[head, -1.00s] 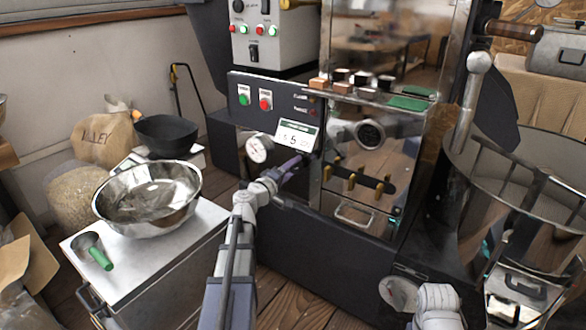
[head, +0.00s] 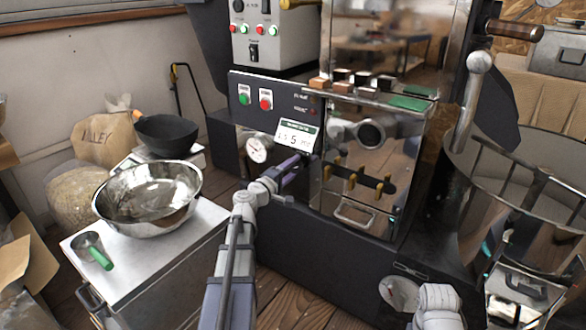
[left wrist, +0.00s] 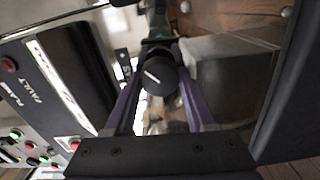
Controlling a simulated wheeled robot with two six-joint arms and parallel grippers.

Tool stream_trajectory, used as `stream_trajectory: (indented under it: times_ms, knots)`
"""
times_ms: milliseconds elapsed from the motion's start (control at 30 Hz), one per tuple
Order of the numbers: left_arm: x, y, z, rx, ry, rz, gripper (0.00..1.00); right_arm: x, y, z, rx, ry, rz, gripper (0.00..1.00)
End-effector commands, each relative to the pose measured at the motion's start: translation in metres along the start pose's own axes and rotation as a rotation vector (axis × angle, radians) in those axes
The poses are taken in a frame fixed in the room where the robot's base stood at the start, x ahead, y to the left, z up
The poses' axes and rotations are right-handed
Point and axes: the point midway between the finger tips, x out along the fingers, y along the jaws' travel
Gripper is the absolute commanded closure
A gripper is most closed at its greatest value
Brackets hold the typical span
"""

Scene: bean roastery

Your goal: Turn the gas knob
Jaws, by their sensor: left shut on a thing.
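The gas knob (left wrist: 160,74) is round and black with a white pointer line. It shows between my gripper's purple fingers in the left wrist view, the line slanting from upper left to lower right. My left gripper (left wrist: 160,88) is shut on it. In the head view my left gripper (head: 296,168) reaches to the front of the dark roasting machine (head: 330,235), just below the display card (head: 297,136). The knob cannot be made out there. My right gripper is out of the head view; only part of my right arm shows at the bottom.
A round dial gauge (head: 257,149) sits left of my left gripper. Green and red buttons are on the panel (head: 275,97) above. A steel bowl (head: 148,198) and a green-handled scoop (head: 92,250) stand on the white cart at left. A large cooling drum (head: 515,185) is at right.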

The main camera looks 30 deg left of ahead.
Motion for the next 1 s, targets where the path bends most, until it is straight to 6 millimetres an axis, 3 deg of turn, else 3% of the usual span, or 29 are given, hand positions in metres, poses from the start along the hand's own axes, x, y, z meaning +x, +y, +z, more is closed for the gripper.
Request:
stream_trajectory:
  times_ms: [33,267,567,1000]
  knots:
    - [0.0,0.0,0.0,0.001,0.001,-0.001,0.41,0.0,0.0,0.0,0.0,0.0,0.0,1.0]
    - [0.0,0.0,0.0,0.001,0.001,0.0,0.15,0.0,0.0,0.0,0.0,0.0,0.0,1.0]
    - [-0.004,0.0,0.0,0.001,0.001,0.0,0.15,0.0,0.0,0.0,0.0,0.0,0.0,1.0]
    - [-0.068,0.0,0.001,0.001,0.002,0.0,0.15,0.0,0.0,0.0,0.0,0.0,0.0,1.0]
